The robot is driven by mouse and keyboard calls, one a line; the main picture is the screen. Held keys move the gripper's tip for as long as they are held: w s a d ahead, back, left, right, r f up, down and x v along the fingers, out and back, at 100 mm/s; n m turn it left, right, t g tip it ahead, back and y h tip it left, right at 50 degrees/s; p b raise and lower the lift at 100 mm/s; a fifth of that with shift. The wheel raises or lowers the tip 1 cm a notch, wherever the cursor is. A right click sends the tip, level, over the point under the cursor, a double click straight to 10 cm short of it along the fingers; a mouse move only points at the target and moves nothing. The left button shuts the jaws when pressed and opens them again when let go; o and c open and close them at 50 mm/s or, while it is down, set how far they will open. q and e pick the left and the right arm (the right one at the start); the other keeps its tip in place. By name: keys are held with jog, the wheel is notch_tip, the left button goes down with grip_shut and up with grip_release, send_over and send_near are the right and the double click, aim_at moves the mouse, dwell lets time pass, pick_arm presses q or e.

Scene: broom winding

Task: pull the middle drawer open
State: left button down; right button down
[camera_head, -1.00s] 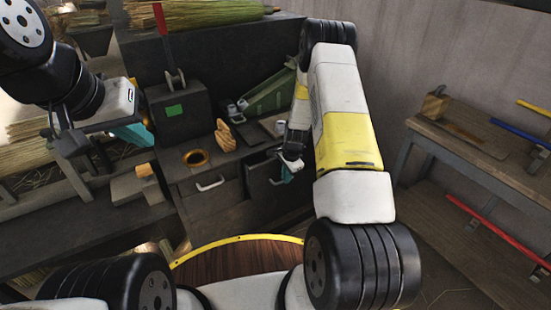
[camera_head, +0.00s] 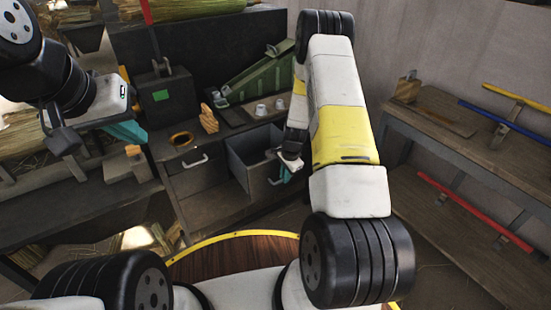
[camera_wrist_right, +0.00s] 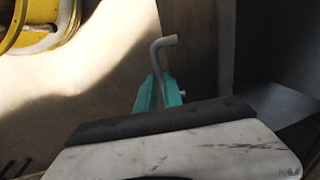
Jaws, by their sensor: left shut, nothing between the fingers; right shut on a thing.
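The middle drawer (camera_head: 240,176) in the head view stands open from the dark bench, its inside visible from above. My right gripper (camera_head: 286,174) is at its front face, with teal fingers shut on the drawer handle. In the right wrist view the bent grey handle (camera_wrist_right: 156,56) rises from between the teal fingertips (camera_wrist_right: 158,95). In the head view the grip itself is partly hidden by my right wrist. My left gripper (camera_head: 128,132) is shut and empty over the left part of the bench, away from the drawer.
A closed drawer with a pale handle (camera_head: 194,161) is left of the open one. A side bench (camera_head: 470,135) stands at the right.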

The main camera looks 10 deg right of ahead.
jog(key=c, duration=1.5)
grip_release()
notch_tip(320, 180, up, 8)
jog(key=s, duration=0.1)
jog(key=shift+s+d+f, duration=0.15)
jog(key=shift+d, duration=0.05)
jog(key=s+a+r+n+t+y, duration=0.1)
jog(key=s+a+r+n, duration=0.15)
jog(key=r, duration=0.95)
jog(key=s+a+r+n+t, duration=0.15)
jog(key=s+r+n, duration=0.25)
jog(key=r, duration=0.8)
jog(key=s+a+r+n+t, duration=0.1)
jog(key=s+r+n, duration=0.3)
jog(key=s, duration=0.6)
jog(key=s+a+r+n, duration=0.2)
jog(key=s+r+n, duration=0.2)
jog(key=s+r, duration=0.5)
jog(key=shift+s+r+t, duration=0.3)
jog(key=shift+s+t, duration=0.05)
jog(key=shift+s, duration=0.65)
